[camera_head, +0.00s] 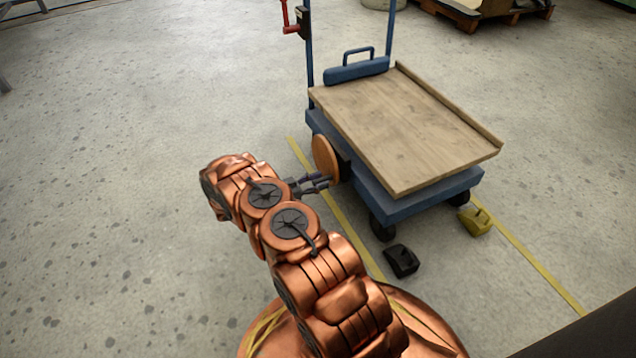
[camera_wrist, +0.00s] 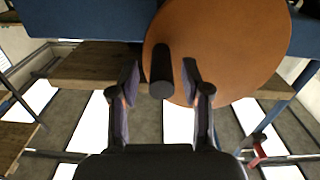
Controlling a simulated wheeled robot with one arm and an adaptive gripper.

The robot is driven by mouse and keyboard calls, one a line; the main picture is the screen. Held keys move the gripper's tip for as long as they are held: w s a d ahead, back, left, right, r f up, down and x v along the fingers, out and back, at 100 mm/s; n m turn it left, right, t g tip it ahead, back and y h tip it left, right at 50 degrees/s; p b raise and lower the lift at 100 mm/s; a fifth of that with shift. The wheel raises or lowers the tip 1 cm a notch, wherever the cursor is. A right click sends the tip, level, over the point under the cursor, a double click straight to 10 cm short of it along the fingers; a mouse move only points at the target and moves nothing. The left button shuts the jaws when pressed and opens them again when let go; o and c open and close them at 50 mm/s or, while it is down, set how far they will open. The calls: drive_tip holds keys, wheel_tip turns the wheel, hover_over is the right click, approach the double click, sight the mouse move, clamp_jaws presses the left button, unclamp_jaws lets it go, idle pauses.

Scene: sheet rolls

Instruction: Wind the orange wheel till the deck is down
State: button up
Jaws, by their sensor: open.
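The orange wheel (camera_head: 325,158) is mounted on the near left side of the blue cart (camera_head: 400,207). In the wrist view the orange wheel (camera_wrist: 235,50) fills the upper middle, with a dark handle knob (camera_wrist: 161,72) sticking out from its face. My gripper (camera_head: 328,181) is beside the wheel in the head view. In the wrist view my gripper (camera_wrist: 160,82) is open, with one finger on each side of the knob and a gap to each. The wooden deck (camera_head: 405,125) lies on top of the cart, just above the blue frame, and looks empty.
A black wedge (camera_head: 402,261) and a yellow wedge (camera_head: 475,221) lie on the floor by the cart's wheels. A red lever (camera_head: 291,22) is on the blue upright. Yellow lines (camera_head: 540,268) mark the floor. The floor at left is clear.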

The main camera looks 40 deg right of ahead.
drive_tip(key=shift+s, duration=0.1)
clamp_jaws()
idle(0.3)
